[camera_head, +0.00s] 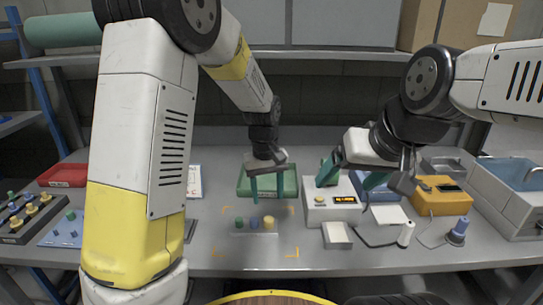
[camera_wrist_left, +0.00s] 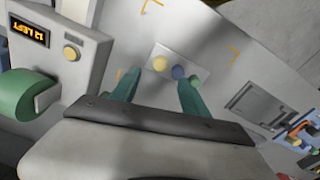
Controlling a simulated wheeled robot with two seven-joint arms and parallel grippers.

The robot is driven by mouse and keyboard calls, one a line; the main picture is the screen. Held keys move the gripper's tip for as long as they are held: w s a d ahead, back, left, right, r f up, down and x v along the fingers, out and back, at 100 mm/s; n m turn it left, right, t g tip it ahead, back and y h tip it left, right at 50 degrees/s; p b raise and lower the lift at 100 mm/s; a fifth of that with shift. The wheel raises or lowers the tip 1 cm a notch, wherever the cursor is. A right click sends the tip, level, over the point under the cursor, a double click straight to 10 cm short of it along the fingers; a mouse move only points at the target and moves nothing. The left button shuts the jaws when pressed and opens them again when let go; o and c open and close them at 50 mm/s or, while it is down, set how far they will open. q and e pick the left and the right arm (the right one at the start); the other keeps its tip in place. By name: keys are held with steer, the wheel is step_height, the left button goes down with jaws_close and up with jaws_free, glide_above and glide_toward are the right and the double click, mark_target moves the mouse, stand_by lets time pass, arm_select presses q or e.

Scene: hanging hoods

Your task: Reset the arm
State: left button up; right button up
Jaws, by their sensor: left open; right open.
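My left gripper (camera_head: 266,192) points down, open, with teal fingers above a small clear plate (camera_head: 240,231) on the grey table. The plate carries a green, a blue and a yellow piece. In the left wrist view the fingers of my left gripper (camera_wrist_left: 158,90) are spread apart with nothing between them, and the plate (camera_wrist_left: 203,73) lies beyond them. The green piece is partly hidden there by a finger. My right gripper (camera_head: 352,174) is open with teal fingers, above the white box (camera_head: 325,214) and a blue tray. I see nothing in it.
A green tray (camera_head: 289,180) lies behind the plate. A yellow device (camera_head: 440,203) and a grey basin (camera_head: 518,212) stand at right. A black rack (camera_head: 14,234) with knobs and a red tray (camera_head: 53,180) are at left. Orange corner marks surround the plate; the table's front middle is clear.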

arm_select(q)
steer(key=s+a+r+m+t, duration=0.1)
steer(key=s+a+r+t, duration=0.2)
steer(key=s+a+r, duration=0.3)
steer(key=s+a+r+m+t+h, duration=0.1)
steer(key=s+a+r+m+t, duration=0.1)
steer(key=s+a+r, duration=0.5)
steer(key=s+r, duration=0.4)
steer(key=s, duration=0.2)
steer(key=shift+r+t+h, duration=0.15)
steer(key=shift+t+h, duration=0.15)
steer(key=shift+t, duration=0.1)
